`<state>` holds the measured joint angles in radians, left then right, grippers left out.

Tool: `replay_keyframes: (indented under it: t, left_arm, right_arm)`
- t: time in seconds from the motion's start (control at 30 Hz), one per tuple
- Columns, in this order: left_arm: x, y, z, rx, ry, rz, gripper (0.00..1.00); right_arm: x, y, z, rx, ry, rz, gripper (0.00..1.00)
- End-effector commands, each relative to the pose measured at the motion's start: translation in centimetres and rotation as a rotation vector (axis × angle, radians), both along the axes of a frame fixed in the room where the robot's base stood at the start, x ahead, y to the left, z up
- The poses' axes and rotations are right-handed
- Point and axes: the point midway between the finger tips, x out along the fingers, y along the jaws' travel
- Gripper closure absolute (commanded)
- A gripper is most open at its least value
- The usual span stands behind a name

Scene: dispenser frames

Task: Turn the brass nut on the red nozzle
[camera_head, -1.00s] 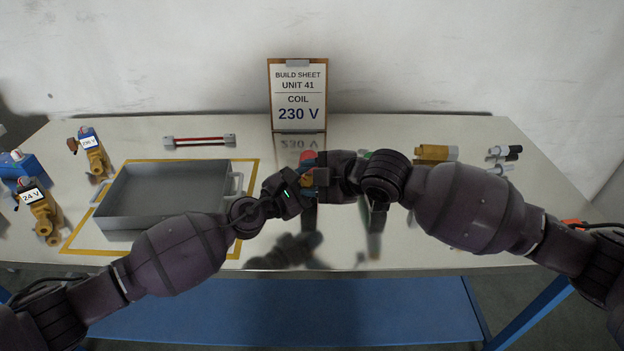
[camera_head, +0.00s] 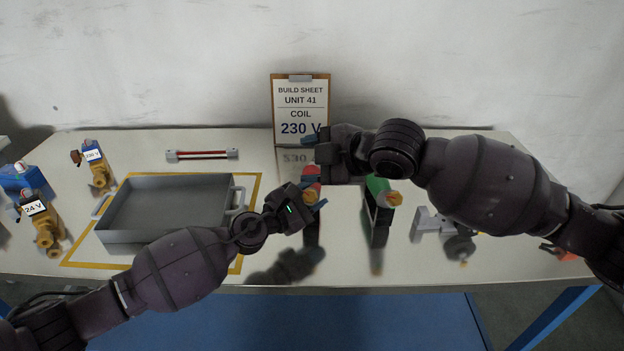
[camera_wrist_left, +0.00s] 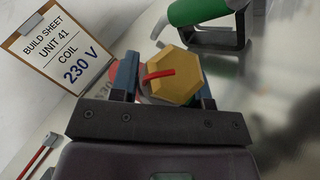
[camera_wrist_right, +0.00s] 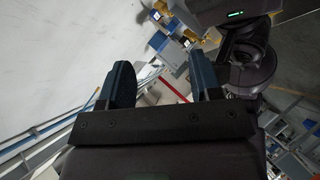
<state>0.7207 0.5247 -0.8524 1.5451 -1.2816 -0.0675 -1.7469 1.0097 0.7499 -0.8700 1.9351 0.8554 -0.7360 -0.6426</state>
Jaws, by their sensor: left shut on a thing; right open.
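The brass nut (camera_head: 313,187) sits on the red nozzle (camera_head: 313,174) near the middle of the bench, partly hidden by my grippers. In the left wrist view the hexagonal nut (camera_wrist_left: 180,75) with a red stripe across its face lies between the blue fingers. My left gripper (camera_head: 316,196) is shut on it. The nozzle is mostly hidden behind the nut. My right gripper (camera_head: 312,154) is open, just above and behind the nut, fingers pointing left. In the right wrist view the open fingers (camera_wrist_right: 160,85) hold nothing.
A green nozzle (camera_head: 377,187) with its own brass nut stands to the right on a dark stand. A grey tray (camera_head: 165,238) is at the left, with valves (camera_head: 43,228) beyond it. A build sheet (camera_head: 300,100) reading 230 V stands behind. A grey bracket (camera_head: 428,224) lies right.

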Motion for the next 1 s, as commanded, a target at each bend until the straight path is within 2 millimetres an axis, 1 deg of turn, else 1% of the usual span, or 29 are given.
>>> replay_keyframes:
  t: [0.03,0.2,0.53,0.63,0.73,0.83,0.9,1.0]
  left_arm:
    - [-0.5,0.1,-2.3,0.01,0.04,-0.005,1.0]
    - [-0.5,0.2,-2.3,0.011,0.04,-0.004,1.0]
    - [-0.5,0.2,-2.3,0.011,0.04,-0.004,1.0]
    - [-0.5,0.2,-2.3,0.011,0.04,-0.004,1.0]
    - [-0.5,0.2,-2.3,0.011,0.04,-0.004,1.0]
    - [-0.5,0.2,-2.3,0.011,0.04,-0.004,1.0]
    - [-0.5,0.2,-2.3,0.011,0.04,-0.004,1.0]
    - [-0.5,0.2,-2.3,0.011,0.04,-0.004,1.0]
  right_arm:
    - [0.1,0.0,0.1,0.0,0.003,0.0,0.42]
    - [0.1,-0.1,1.1,-0.001,0.003,-0.003,0.42]
    - [0.2,-0.1,1.3,0.0,0.002,-0.004,0.42]
    - [0.2,0.0,1.8,0.0,-0.006,-0.001,0.42]
    - [0.5,0.5,3.4,0.002,-0.036,0.007,0.42]
    - [0.7,1.5,6.2,0.004,-0.089,0.027,0.42]
    - [0.5,2.6,8.0,-0.006,-0.126,0.049,0.42]
    - [-0.2,4.5,9.9,-0.038,-0.176,0.091,0.42]
